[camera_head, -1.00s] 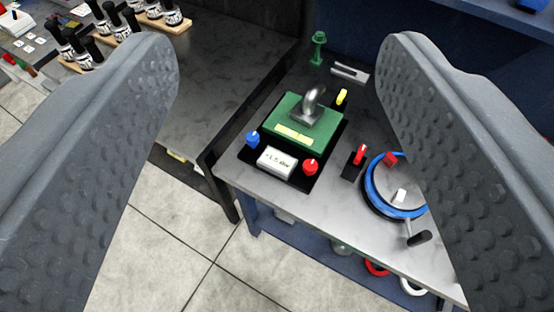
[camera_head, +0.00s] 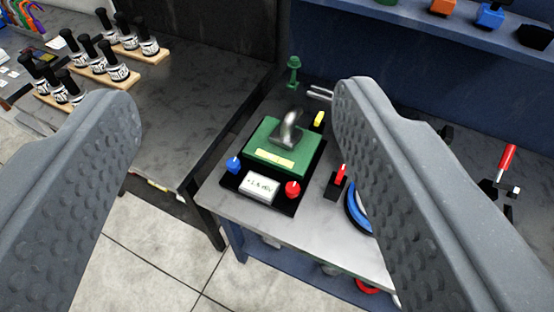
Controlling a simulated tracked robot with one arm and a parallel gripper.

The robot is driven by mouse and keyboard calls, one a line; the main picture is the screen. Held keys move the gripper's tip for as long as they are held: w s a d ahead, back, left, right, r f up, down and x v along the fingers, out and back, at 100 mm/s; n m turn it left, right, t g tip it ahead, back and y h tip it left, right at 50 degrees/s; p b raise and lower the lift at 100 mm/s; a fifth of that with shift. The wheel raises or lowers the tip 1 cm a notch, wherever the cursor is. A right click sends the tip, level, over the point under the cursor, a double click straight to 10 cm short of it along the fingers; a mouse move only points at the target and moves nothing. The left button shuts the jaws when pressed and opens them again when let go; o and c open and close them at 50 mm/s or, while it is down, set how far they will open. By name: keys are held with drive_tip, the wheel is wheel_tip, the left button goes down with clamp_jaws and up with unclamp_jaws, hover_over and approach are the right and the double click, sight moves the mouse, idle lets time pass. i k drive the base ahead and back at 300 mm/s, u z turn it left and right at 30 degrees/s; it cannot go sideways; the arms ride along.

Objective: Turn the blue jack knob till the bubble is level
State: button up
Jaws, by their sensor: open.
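The blue jack knob (camera_head: 234,165) stands at the left front corner of a black base plate on the grey bench. A green block (camera_head: 262,157) with a curved metal piece (camera_head: 288,130) on top sits on this plate. A red knob (camera_head: 293,189) is at the right front corner and a yellow knob (camera_head: 318,120) at the back. A white display box (camera_head: 259,188) stands at the front; its small text is hard to read and I cannot make out a bubble. My gripper (camera_head: 235,105) is open and empty, its fingers well apart on either side of the plate and nearer the camera.
A red-handled clamp (camera_head: 337,181) stands right of the plate, beside a blue ring (camera_head: 357,212) partly hidden by my right finger. A green post (camera_head: 294,72) stands behind. The left table (camera_head: 190,105) holds several black-handled tools on wooden strips. Tiled floor lies in front.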

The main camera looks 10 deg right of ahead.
sight(233, 164)
drive_tip(key=u, duration=0.1)
drive_tip(key=i, duration=0.85)
drive_tip(key=z, duration=0.45)
